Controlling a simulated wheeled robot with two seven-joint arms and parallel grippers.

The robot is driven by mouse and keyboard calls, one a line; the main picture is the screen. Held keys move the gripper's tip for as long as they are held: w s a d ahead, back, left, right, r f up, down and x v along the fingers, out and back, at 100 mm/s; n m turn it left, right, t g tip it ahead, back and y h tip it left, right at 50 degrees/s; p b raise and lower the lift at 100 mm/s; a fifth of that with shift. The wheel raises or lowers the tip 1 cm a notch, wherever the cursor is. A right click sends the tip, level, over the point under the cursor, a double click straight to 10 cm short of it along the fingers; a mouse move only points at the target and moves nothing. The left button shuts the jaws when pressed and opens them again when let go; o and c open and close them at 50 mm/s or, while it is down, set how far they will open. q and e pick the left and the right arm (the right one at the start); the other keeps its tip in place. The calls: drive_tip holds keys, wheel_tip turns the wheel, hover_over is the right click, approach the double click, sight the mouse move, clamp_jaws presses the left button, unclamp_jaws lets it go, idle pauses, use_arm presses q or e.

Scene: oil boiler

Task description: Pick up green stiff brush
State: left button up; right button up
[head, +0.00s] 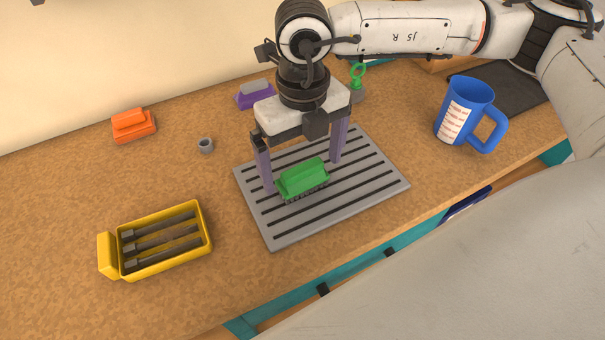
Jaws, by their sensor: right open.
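The green stiff brush (303,178) lies on the grey slotted plate (370,195) in the middle of the bench, with its dark bristles facing down. My right gripper (306,174) points down over it from behind. Its two purple-grey fingers are spread wide. The left finger is close to the brush's left end, and the right finger stands beyond its right end, with a gap. I cannot tell whether the left finger touches the brush. My left gripper is not in view.
A yellow tray (205,222) holding dark bars is at the front left. An orange brush (133,125), a small grey cup (205,145) and a purple brush (255,93) are farther back. A green-handled tool (358,77) stands behind my gripper; a blue jug (465,108) is at right.

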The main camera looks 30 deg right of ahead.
sight(303, 168)
drive_tip(key=shift+f, duration=0.65)
drive_tip(key=c, duration=1.2)
wheel_tip(303, 168, up, 10)
drive_tip(key=shift+r+b, duration=0.1)
drive_tip(key=shift+b, duration=0.35)
drive_tip(key=o, duration=0.5)
drive_tip(key=c, duration=0.3)
